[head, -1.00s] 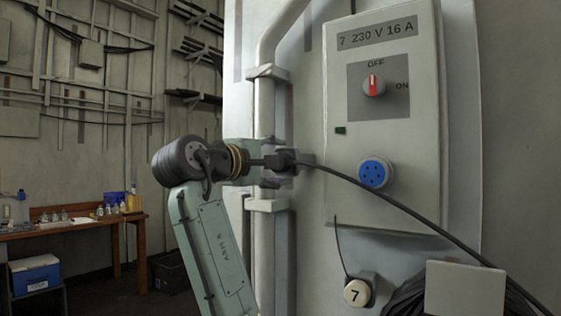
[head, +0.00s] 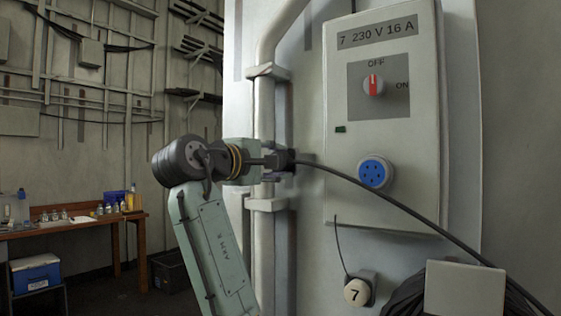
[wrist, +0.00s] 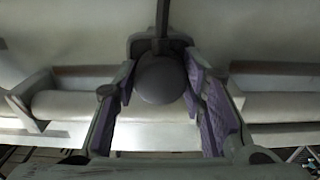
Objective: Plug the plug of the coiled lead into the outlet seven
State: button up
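The blue round outlet seven (head: 375,173) is on the front of a grey box labelled "7 230 V 16 A". It is uncovered and shows several dark holes. My gripper (head: 281,160) is left of the box, in front of a vertical pipe. The black plug (head: 287,157) is at its fingertips, with its lead (head: 385,199) running right and down to a dark coil (head: 403,296). In the wrist view the plug (wrist: 160,80) shows as a dark rounded body between the purple-padded fingers, which close on its sides. Plug and outlet are apart. The plug's contact face is hidden.
The switch (head: 374,84) above the outlet points to OFF. A round cap marked 7 (head: 357,291) hangs on a thin cord below the box. A grey plate (head: 465,289) is in front of the coil. Pipe clamps (head: 267,204) are close to my gripper. A workbench (head: 75,227) stands far left.

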grip_shut()
jog(key=shift+s+a, duration=0.1)
dwell(0.3)
jog(key=shift+b+v, duration=0.75)
jog(key=shift+v, duration=2.1)
